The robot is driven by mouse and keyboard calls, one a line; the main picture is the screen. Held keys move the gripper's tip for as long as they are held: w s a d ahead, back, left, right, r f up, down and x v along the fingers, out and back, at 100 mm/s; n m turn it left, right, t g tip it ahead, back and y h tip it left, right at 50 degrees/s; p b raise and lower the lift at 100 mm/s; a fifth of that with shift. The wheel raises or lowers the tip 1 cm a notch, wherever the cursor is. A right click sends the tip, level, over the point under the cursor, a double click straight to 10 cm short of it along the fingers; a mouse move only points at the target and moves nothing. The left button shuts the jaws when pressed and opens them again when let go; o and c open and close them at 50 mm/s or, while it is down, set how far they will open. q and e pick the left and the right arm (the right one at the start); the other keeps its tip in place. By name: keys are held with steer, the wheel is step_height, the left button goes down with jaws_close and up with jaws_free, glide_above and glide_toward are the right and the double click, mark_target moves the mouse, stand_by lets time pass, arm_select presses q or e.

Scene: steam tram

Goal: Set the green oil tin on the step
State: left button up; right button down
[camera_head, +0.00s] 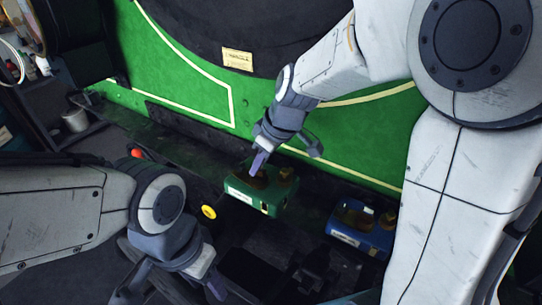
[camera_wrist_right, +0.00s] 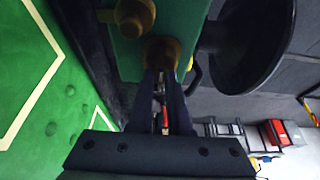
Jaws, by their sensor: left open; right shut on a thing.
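The green oil tin (camera_head: 262,196) is a boxy can with a pale label and brass fittings, near the middle of the head view. My right gripper (camera_head: 258,170) comes down from above and is shut on the tin's brass neck. In the right wrist view, the fingers (camera_wrist_right: 162,85) close on that neck, with the tin's green side (camera_wrist_right: 180,20) beyond. A dark ledge (camera_head: 190,130), possibly the step, runs below the green tram panel. I cannot tell whether the tin touches it. My left gripper (camera_head: 168,290) is open and empty at the lower left.
A blue tin (camera_head: 362,228) stands to the right of the green one. A yellow round knob (camera_head: 209,212) is just left of the green tin. A black disc (camera_wrist_right: 245,45) is close beside the tin in the wrist view. A white cup (camera_head: 75,120) sits far left.

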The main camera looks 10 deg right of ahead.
mark_target(275, 167)
steer(key=w+d+p, duration=0.1)
steer(key=w+d, duration=0.3)
steer(key=shift+d+r, duration=0.1)
steer(key=shift+r, duration=0.05)
step_height(275, 167, down, 3)
steer(key=shift+w, duration=0.1)
step_height(275, 167, down, 4)
steer(key=shift+r, duration=0.15)
steer(key=shift+d+p, duration=0.2)
steer(key=shift+p, duration=0.15)
steer(key=shift+w+f, duration=0.1)
steer(key=shift+f, duration=0.15)
